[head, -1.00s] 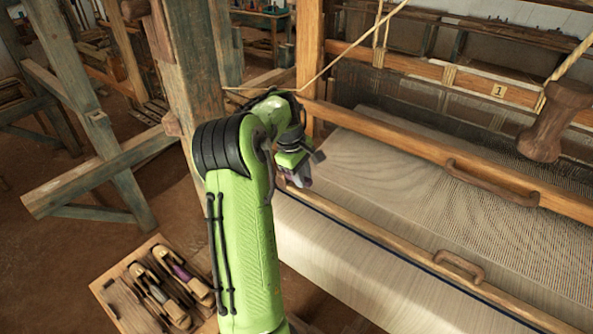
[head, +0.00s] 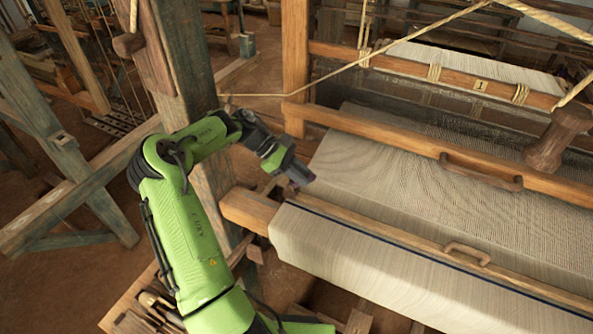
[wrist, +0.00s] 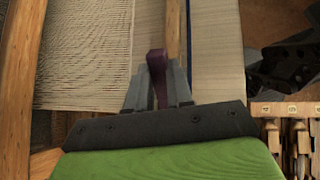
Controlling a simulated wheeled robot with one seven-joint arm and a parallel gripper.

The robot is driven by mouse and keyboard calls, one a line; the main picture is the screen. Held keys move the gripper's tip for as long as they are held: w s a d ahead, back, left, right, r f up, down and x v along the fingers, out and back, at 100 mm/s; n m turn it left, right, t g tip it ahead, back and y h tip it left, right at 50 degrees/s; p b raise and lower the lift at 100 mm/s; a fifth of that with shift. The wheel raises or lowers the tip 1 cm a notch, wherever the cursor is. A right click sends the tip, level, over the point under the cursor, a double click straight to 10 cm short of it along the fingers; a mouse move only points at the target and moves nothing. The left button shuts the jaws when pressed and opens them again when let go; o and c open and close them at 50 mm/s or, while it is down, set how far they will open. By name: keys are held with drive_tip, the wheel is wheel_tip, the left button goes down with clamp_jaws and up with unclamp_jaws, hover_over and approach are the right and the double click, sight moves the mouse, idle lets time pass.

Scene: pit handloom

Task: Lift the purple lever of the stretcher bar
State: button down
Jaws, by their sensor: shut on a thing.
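The purple lever (wrist: 157,62) stands between the two grey fingers of my gripper (wrist: 159,88) in the wrist view, and the fingers are shut on it. Its rounded top sticks out past the fingertips; its lower part is hidden between them. In the head view my gripper (head: 299,176) is at the left edge of the woven cloth, near the left end of the front wooden beam, with a small purple patch at its tip. I cannot clearly make out the stretcher bar itself or whether the lever is raised.
A beam with a larger handle (head: 480,172) crosses behind. A thick post (head: 187,75) stands close behind my arm. A tool tray (wrist: 262,110) shows lower right in the wrist view.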

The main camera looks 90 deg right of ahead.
drive_tip(key=shift+w+r, duration=0.1)
drive_tip(key=shift+w, duration=0.1)
idle(0.4)
drive_tip(key=c, duration=1)
unclamp_jaws()
